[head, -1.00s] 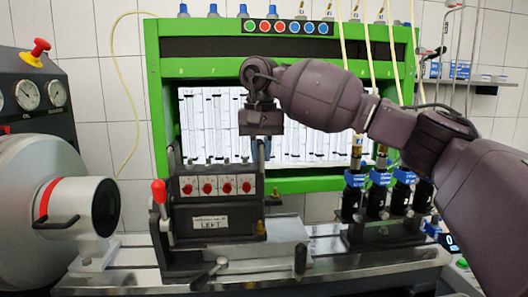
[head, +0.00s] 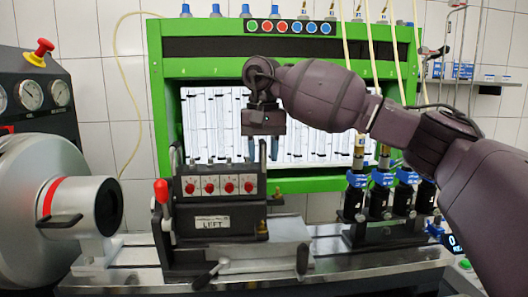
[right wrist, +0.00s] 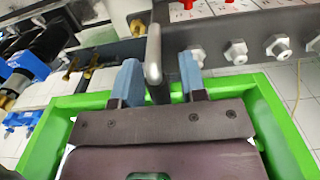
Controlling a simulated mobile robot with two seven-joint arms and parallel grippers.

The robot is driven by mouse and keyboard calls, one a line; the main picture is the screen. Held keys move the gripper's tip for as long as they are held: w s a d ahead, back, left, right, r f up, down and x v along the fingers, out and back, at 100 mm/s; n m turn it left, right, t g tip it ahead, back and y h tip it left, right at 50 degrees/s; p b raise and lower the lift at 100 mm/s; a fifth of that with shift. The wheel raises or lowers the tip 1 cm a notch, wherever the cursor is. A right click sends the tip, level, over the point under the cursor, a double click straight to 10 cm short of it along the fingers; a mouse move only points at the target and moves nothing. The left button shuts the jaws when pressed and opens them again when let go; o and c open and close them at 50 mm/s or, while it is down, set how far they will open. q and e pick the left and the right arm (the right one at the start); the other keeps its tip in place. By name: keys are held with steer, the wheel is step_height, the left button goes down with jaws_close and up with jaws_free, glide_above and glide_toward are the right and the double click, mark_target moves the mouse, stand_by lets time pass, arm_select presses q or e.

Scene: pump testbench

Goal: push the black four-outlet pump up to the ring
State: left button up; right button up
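The black pump (head: 218,210), with four red knobs and a "LEFT" label, stands upright on the metal bed. Its silver outlet fittings (right wrist: 236,51) show in the right wrist view. The ring (head: 50,197) is a red band around the light drum at the left; a gap lies between pump and drum. My right gripper (head: 264,152) hangs over the pump's right rear end. In the right wrist view its blue fingers (right wrist: 160,82) are apart, with a grey upright rod (right wrist: 153,55) between them. Contact with the rod cannot be told. My left gripper is out of view.
A red-handled lever (head: 161,192) stands at the pump's left end. The green frame (head: 160,110) with glass tubes rises behind. Several black-and-blue injectors (head: 380,190) stand at the right. The metal bed (head: 385,258) has free room in front of them.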

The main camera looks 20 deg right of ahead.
steer(key=shift+a, duration=0.2)
step_height(320, 180, up, 10)
steer(key=shift+d+r+p, duration=0.1)
steer(key=shift+r+p, duration=0.15)
steer(key=shift+p, duration=0.3)
steer(key=shift+d+r, duration=0.1)
steer(key=shift+r, duration=0.25)
